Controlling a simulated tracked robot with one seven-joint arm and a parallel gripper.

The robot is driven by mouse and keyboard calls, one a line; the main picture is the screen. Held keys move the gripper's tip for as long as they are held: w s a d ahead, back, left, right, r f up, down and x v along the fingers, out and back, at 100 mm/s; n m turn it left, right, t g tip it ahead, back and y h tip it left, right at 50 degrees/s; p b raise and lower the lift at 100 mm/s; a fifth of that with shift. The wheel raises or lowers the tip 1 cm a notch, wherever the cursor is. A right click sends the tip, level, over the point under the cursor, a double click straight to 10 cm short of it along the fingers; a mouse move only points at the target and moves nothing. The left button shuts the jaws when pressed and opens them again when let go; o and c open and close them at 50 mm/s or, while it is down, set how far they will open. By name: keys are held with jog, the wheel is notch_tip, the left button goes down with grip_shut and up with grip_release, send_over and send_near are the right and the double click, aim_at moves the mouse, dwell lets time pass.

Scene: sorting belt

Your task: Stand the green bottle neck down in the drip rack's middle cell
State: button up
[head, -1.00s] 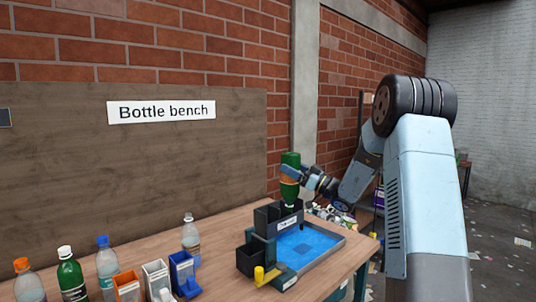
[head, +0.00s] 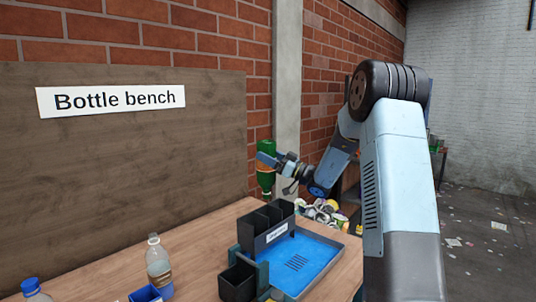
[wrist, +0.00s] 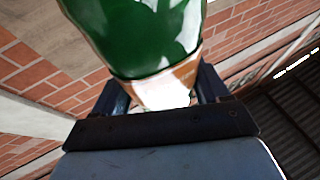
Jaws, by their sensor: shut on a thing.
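The green bottle (head: 265,181) with an orange-tan label is held neck down in the head view. It looks roughly upright, with its lower end just above or behind the drip rack's top; the exact depth is hard to tell. My gripper (head: 267,161) is shut around its labelled middle. The wrist view shows the green bottle (wrist: 145,38) between the fingers, its neck out of view. The dark drip rack (head: 256,244) stands on the bench with a row of open-topped cells and a white label on its front. The cell floors are hidden.
A blue tray (head: 313,262) adjoins the rack on the right, and a small black bin (head: 236,284) stands in front. A clear bottle (head: 159,268) and a blue-capped bottle (head: 33,291) stand to the left. A brick wall rises behind the bench.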

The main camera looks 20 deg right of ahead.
aim_at(267, 198)
jog(key=shift+s+f, duration=0.1)
jog(key=shift+f, duration=8.25)
jog(key=shift+s+f, duration=0.3)
jog(key=shift+f, duration=0.6)
jog(key=o, duration=1.1)
jog(key=shift+d, duration=0.1)
jog(key=r+v, duration=0.1)
jog(key=v, duration=1.2)
jog(key=shift+d, duration=0.3)
